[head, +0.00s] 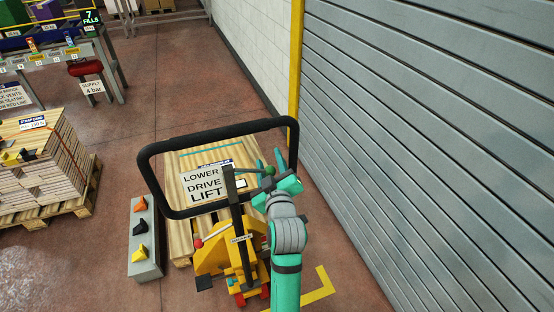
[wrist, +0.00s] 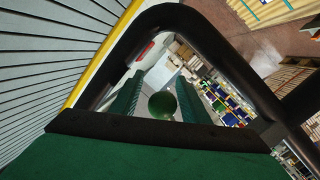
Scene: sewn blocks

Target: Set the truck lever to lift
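The yellow pallet truck (head: 212,258) stands at the lower middle of the head view, with a large black loop handle (head: 148,180) above it. A sign (head: 205,185) inside the loop reads LOWER, DRIVE, LIFT from top to bottom. The truck lever ends in a green ball knob (head: 269,170) at the right inside of the loop. I cannot tell which word it is set at. My gripper (head: 274,171) is at the knob with its fingers apart. In the wrist view the knob (wrist: 162,105) lies between the fingers, with a gap visible on its left.
A grey shutter (head: 430,120) and yellow post (head: 295,60) stand close on the right. A grey block (head: 145,262) with orange and yellow knobs is left of the truck. A loaded pallet (head: 45,165) stands far left.

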